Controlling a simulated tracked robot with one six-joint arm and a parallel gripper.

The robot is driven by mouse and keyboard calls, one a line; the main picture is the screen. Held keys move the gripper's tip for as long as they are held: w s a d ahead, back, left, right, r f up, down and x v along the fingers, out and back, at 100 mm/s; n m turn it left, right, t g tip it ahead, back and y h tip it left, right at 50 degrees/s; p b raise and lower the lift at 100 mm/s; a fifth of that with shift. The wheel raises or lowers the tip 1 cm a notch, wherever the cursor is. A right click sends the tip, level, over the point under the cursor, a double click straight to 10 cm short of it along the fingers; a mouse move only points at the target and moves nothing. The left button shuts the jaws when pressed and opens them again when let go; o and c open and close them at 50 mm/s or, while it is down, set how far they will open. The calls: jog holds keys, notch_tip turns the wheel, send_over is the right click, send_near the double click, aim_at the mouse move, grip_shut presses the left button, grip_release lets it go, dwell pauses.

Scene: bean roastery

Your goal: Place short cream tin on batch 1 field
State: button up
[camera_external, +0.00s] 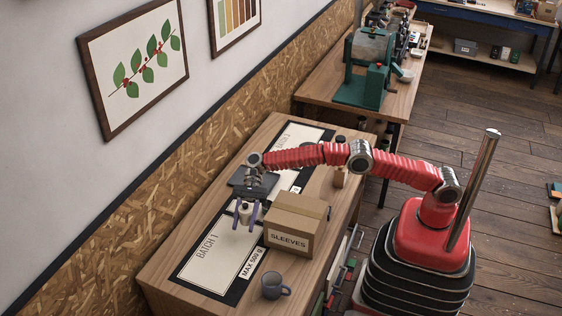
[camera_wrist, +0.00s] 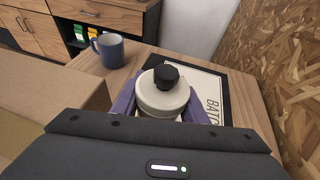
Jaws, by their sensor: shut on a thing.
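The short cream tin (camera_wrist: 161,97), with a black knob on its lid, is held between the purple fingers of my gripper (camera_wrist: 165,108) in the wrist view. In the external view the tin (camera_external: 245,208) is upright between the fingers of my gripper (camera_external: 246,218). The batch 1 field (camera_external: 213,262) is a cream panel with a black border on the table. My gripper is over its far end, beside the sleeves box. I cannot tell whether the tin touches the field. The field (camera_wrist: 209,88) also shows partly behind the tin in the wrist view.
A cardboard box marked SLEEVES (camera_external: 290,239) stands right of my gripper. A blue-grey mug (camera_external: 272,285) stands near the table's front edge. A second field (camera_external: 297,139) lies farther back. The near part of the batch 1 field is clear.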

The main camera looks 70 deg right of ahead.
send_over(246, 246)
jog(key=shift+d+f, duration=0.1)
jog(key=shift+f, duration=3.05)
jog(key=shift+f, duration=1.85)
jog(key=shift+f, duration=0.1)
jog(key=o, duration=1)
jog(key=shift+o, duration=0.2)
jog(key=v, duration=1.2)
